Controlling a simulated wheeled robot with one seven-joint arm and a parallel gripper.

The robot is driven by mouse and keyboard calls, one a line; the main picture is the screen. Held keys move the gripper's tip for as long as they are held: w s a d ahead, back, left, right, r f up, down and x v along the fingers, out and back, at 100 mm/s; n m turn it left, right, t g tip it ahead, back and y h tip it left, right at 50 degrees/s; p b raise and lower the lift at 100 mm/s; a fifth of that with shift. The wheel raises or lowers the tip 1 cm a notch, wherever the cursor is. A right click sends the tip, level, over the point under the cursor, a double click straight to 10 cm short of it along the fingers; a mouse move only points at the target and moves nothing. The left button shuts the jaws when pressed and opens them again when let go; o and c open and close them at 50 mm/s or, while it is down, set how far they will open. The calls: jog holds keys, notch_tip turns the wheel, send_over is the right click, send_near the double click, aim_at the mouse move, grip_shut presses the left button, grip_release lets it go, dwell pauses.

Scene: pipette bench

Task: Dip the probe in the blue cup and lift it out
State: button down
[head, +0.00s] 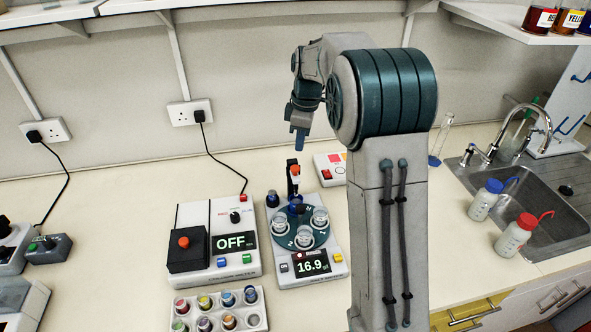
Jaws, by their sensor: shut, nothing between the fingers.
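The probe (294,183), a dark upright piece with an orange part on top, stands at the back of the meter with the round teal carousel (301,228). A blue cup (297,208) sits at the rear of the carousel, just below the probe. I cannot tell whether the probe's tip is inside the cup or above it. Several clear cups (304,237) sit around the rest of the carousel. My gripper (300,141) points down, shut and empty, in the air above and behind the probe, apart from it.
The meter's display (311,264) reads 16.9. A white box (218,240) reading OFF stands left of it. A rack of coloured vials (221,312) is in front. A dark-capped jar (272,200) stands behind the carousel's left. Wash bottles (485,200) and a sink (550,195) are at right.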

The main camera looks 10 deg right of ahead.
aim_at(298, 171)
jog(key=f+b, duration=0.1)
jog(key=f, duration=0.1)
jog(key=f+b, duration=0.1)
jog(key=f, duration=0.1)
jog(key=f+b, duration=0.2)
jog(key=shift+w+a+f, duration=0.1)
jog(key=shift+a+f, duration=0.1)
jog(key=shift+a, duration=0.1)
notch_tip(298, 171, down, 5)
jog(key=b, duration=0.3)
jog(key=shift+b, duration=0.35)
jog(key=shift+d+r, duration=0.1)
jog(key=shift+r, duration=0.15)
jog(key=d, duration=0.1)
jog(key=s+d+r, duration=0.1)
jog(key=shift+s+d+p, duration=0.1)
jog(key=shift+d+p, duration=0.2)
jog(key=shift+r, duration=0.1)
